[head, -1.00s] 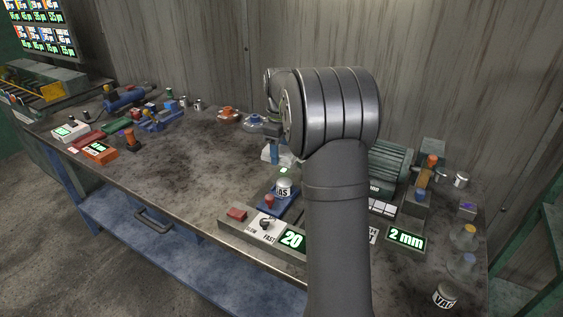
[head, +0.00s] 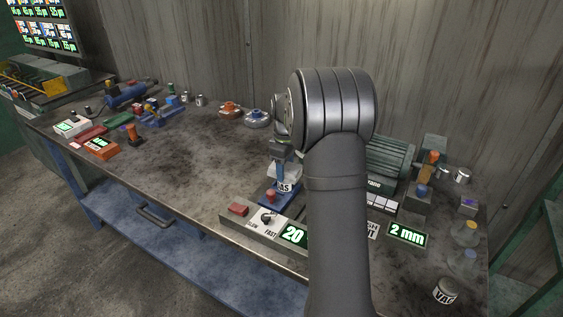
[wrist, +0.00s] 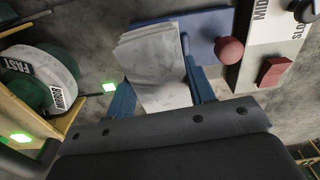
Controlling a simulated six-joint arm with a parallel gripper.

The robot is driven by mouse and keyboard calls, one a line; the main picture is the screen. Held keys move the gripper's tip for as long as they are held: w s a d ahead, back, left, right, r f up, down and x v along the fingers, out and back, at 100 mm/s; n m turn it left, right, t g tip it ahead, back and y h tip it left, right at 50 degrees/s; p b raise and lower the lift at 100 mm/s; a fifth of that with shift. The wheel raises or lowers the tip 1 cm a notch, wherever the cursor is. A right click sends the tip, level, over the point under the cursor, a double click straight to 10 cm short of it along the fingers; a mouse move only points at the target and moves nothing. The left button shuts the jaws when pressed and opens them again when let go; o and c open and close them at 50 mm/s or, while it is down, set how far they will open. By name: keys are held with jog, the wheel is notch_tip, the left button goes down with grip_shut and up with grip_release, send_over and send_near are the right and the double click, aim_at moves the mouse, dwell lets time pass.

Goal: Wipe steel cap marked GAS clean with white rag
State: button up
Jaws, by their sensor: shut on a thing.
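The steel cap marked GAS (head: 284,187) sits on a blue fixture (head: 277,202) at the front of the bench. In the wrist view the cap is hidden under the rag. My gripper (head: 280,158) is shut on the white rag (wrist: 152,55), whose folded cloth shows between the blue fingers. In the head view the rag (head: 287,171) is right at the top of the cap, and seems to touch it. The cap's GAS label shows below it.
A red-knobbed lever (wrist: 230,50) stands on the blue fixture, close beside the rag. A control panel (head: 266,221) with a red button is in front. A green motor (head: 390,165) and wheels marked FAST and MEDIUM (wrist: 50,80) are nearby. The bench's left middle is clear.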

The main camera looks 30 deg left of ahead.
jog(key=shift+s+d+f, duration=0.1)
jog(key=shift+s+d, duration=0.05)
jog(key=shift+d, duration=0.8)
jog(key=a, duration=0.3)
jog(key=shift+a, duration=0.1)
jog(key=shift+d, duration=1.6)
jog(key=shift+a, duration=1.6)
jog(key=shift+r, duration=4.15)
jog(key=shift+d+f, duration=0.1)
jog(key=shift+f, duration=0.1)
